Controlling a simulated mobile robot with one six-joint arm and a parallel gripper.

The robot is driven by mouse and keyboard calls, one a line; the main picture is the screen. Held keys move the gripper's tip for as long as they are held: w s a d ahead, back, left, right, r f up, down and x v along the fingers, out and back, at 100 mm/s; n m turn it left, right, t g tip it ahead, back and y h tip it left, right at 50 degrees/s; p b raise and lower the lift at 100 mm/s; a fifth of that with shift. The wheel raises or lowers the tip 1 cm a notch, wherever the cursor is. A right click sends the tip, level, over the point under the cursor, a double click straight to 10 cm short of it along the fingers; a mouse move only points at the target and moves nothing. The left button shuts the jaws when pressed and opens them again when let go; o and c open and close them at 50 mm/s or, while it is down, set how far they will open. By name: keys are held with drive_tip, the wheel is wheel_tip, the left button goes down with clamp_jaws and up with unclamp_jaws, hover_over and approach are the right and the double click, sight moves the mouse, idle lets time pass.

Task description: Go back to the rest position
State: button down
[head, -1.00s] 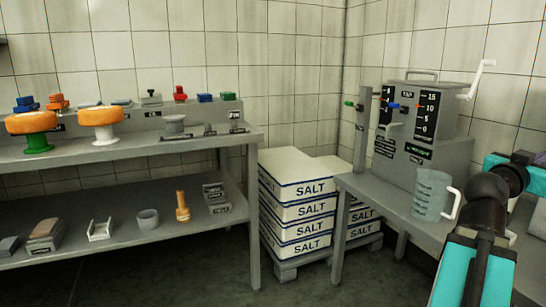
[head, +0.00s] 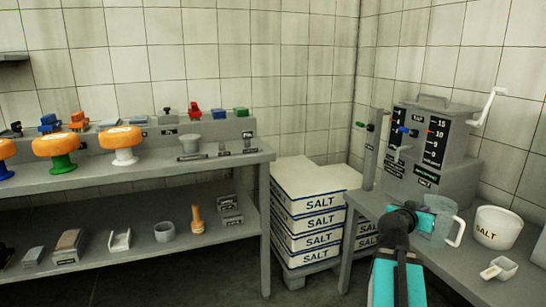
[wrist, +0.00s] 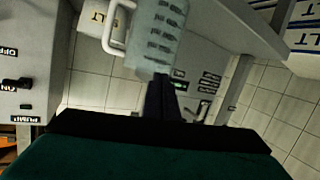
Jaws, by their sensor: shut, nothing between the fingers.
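My gripper (wrist: 163,102) shows in the wrist view as dark fingers closed together with nothing between them. A clear measuring jug (wrist: 163,35) with a white handle lies beyond the fingertips in that view. In the head view my teal and black arm reaches up from the bottom right, and its teal part overlaps the jug (head: 447,228) on the right-hand table (head: 459,270). My fingertips cannot be made out in the head view.
A grey machine with scales (head: 431,150) stands behind the jug. A white salt tub (head: 498,228) and a scoop (head: 499,268) are at right. Stacked salt boxes (head: 308,205) stand between the table and a two-level shelf (head: 90,185) holding cheese wheels (head: 60,144).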

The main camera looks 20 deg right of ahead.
drive_tip(key=w+a+f+n+g+y+p, duration=0.1)
drive_tip(key=w+a+f+n+y+p, duration=0.25)
drive_tip(key=a+f, duration=0.85)
drive_tip(key=w+a+f+n+y+p, duration=0.1)
drive_tip(key=w+a+f+y+p, duration=0.2)
drive_tip(key=w+a+f+p, duration=0.6)
drive_tip(key=s+a+f+n+g+y+p, duration=0.4)
drive_tip(key=s+a+f+g+p, duration=0.15)
drive_tip(key=s+a+f, duration=1.5)
drive_tip(key=s+a+f+n+g+y+p, duration=0.1)
drive_tip(key=s+a+g, duration=0.1)
drive_tip(key=s+a, duration=0.4)
drive_tip(key=s+a+n+g+y+p, duration=0.1)
drive_tip(key=s+a+n+g+y, duration=0.1)
drive_tip(key=s+a, duration=0.4)
drive_tip(key=s+g, duration=0.1)
drive_tip(key=s, duration=0.3)
drive_tip(key=shift+s+f, duration=0.3)
drive_tip(key=shift+f, duration=0.05)
drive_tip(key=shift+y, duration=0.25)
